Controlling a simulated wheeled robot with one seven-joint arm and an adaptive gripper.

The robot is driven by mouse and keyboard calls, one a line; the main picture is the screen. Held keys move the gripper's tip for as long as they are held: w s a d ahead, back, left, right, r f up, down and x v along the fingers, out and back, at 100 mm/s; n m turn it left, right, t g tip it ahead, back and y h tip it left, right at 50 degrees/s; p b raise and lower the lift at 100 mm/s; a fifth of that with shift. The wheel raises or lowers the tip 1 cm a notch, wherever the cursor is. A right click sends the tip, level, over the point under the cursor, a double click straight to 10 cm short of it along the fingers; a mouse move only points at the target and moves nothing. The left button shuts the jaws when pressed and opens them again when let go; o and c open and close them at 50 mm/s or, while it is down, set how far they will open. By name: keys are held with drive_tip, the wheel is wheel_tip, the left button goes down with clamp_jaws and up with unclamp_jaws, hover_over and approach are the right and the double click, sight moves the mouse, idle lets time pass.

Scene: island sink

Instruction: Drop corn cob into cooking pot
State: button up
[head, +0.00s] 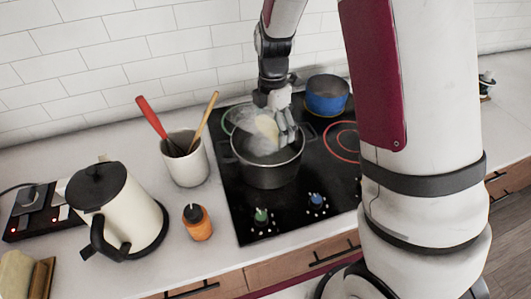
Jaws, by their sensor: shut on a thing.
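My gripper (276,128) points down over the dark cooking pot (268,177) on the black stovetop. It is shut on a pale yellow corn cob (266,126), which hangs tilted at the pot's opening. Whitish steam in the pot blurs its inside, so I cannot tell how far the cob's lower end reaches below the rim. The gripper's fingers hide part of the cob and of the pot's far right rim.
A blue pot (327,99) stands at the back right of the stovetop (290,205). Left are a utensil crock (187,166), an orange-and-black bottle (197,223) and a cream kettle (127,215). My arm hides the right side.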

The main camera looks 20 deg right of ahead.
drive_tip(key=shift+f, duration=0.2)
drive_tip(key=o, duration=1)
wheel_tip(320, 180, up, 12)
idle(0.4)
